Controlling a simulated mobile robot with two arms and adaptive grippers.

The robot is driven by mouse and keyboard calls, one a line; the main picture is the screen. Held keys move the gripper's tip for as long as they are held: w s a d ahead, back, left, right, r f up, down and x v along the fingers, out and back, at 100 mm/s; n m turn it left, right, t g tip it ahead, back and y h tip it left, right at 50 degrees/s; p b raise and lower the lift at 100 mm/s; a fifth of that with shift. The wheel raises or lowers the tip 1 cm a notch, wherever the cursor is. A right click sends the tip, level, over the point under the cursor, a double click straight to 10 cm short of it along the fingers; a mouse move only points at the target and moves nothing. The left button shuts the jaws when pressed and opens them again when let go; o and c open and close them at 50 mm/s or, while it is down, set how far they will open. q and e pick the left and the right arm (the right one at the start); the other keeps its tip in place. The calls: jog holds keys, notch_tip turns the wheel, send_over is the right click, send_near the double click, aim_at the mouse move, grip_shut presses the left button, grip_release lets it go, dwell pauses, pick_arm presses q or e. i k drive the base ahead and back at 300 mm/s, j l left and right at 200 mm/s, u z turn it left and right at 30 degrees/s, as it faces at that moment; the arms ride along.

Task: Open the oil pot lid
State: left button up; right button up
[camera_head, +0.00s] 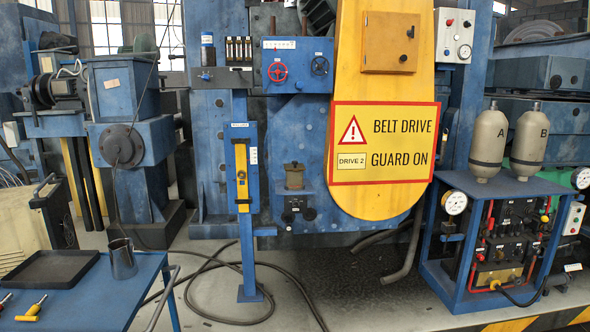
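A small brownish pot (294,177) stands on a little blue shelf on the front of the large blue machine, left of the yellow guard. It looks like the oil pot. Its top appears covered by a dark lid with a small knob, though it is too small to see well. Two dark knobs or fittings sit just below the shelf. Neither of my grippers shows in the head view, so I cannot see where they are relative to the pot.
A yellow belt guard (375,60) with a warning sign (384,143) hangs right of the pot. A blue post (244,220) stands to its left. A blue cart with a dark tray (48,268), a metal cup (122,259) and screwdrivers is front left. Hoses (215,318) cross the floor.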

aim_at(295, 164)
jog(key=i+l+z, duration=0.15)
jog(key=i+z, duration=0.15)
jog(key=i, duration=0.5)
jog(key=i+z, duration=0.3)
jog(key=i, duration=0.5)
